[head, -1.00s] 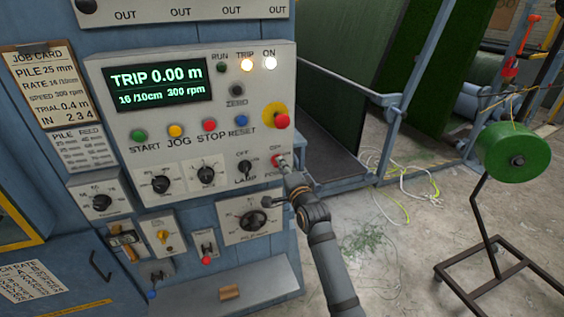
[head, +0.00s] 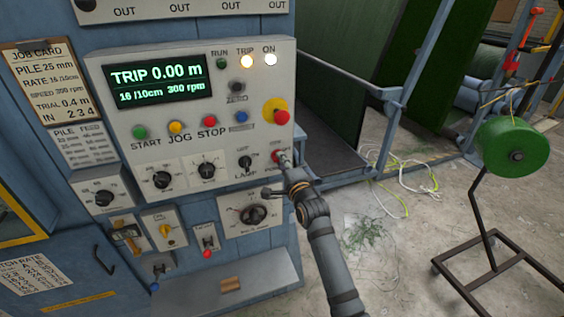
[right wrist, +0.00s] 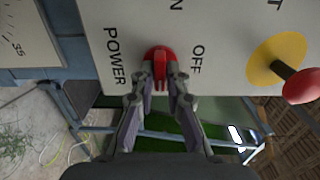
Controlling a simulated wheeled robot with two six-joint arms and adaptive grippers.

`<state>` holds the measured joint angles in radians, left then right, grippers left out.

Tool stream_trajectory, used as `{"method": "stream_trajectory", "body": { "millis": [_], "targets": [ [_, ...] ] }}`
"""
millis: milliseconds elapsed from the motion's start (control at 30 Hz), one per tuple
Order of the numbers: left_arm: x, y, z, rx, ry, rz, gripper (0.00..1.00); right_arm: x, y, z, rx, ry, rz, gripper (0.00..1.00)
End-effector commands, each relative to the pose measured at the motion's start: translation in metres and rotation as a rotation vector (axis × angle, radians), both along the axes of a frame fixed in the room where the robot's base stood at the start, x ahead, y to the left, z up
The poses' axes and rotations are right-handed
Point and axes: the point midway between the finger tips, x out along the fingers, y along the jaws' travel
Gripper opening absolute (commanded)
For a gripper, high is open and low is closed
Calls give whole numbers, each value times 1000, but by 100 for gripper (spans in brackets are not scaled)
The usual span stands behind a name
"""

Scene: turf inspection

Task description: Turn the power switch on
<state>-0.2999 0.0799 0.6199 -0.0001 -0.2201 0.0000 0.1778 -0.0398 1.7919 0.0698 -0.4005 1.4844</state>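The power switch is a red rotary knob on the grey control panel (head: 120,118), at its lower right corner below the red emergency button. In the right wrist view, the power switch (right wrist: 160,58) is at top centre, with POWER to its left and OFF to its right. My right gripper (right wrist: 161,78) has its two fingertips close against the knob's sides, shut on its raised grip. In the head view, the right gripper (head: 283,159) reaches the switch from below right and hides part of it. My left gripper is not in view.
The emergency button (head: 281,117) on its yellow disc sits just above the switch. The lamp switch (head: 245,163) is close on the left, and a large dial (head: 254,214) is below. A green reel (head: 513,146) on a stand is at right. The display reads TRIP 0.00 m.

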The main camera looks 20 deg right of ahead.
Motion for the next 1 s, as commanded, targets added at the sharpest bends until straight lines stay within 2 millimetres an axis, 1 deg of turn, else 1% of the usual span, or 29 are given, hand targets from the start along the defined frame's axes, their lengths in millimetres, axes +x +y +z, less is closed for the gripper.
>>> {"method": "stream_trajectory", "body": {
  "millis": [33,100,133,367,467,567,800,900,1000],
  "targets": [
    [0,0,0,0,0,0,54,0,0,0,0,0,0,23],
    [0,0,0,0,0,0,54,0,0,0,-1,0,0,33],
    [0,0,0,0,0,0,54,0,0,0,-1,0,0,34],
    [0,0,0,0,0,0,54,0,0,0,-1,0,0,34],
    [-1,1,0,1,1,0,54,-5,0,0,-1,1,0,34],
    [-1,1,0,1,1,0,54,-20,-1,-1,-1,2,0,34],
    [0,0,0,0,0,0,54,-79,-3,-2,-1,3,0,34],
    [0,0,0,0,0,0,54,-99,-4,-2,-1,3,-1,34],
    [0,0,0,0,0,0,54,-112,-4,-1,-1,1,0,34]
  ]
}}
